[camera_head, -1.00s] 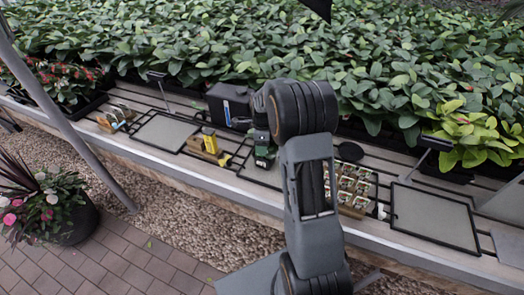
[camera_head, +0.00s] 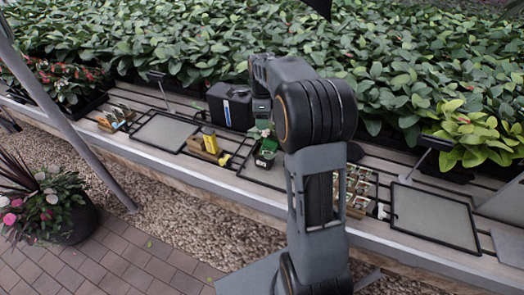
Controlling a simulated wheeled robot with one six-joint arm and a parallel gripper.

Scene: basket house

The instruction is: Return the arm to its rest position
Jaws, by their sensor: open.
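My arm rises from the lower middle, bends at a large dark elbow and reaches back and left over the bench. My gripper (camera_head: 261,112) hangs at its far end, small and partly hidden by the arm, just above a small dark green pot (camera_head: 265,157) with pale leaves. The jaws are open. The pot stands on the bench, apart from the gripper as far as I can see.
A yellow bottle (camera_head: 210,141) sits in a wooden holder. Grey trays (camera_head: 165,133) (camera_head: 435,215) lie at both sides. Several small pots (camera_head: 358,187) are behind my arm. Dense foliage (camera_head: 200,45) lines the back.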

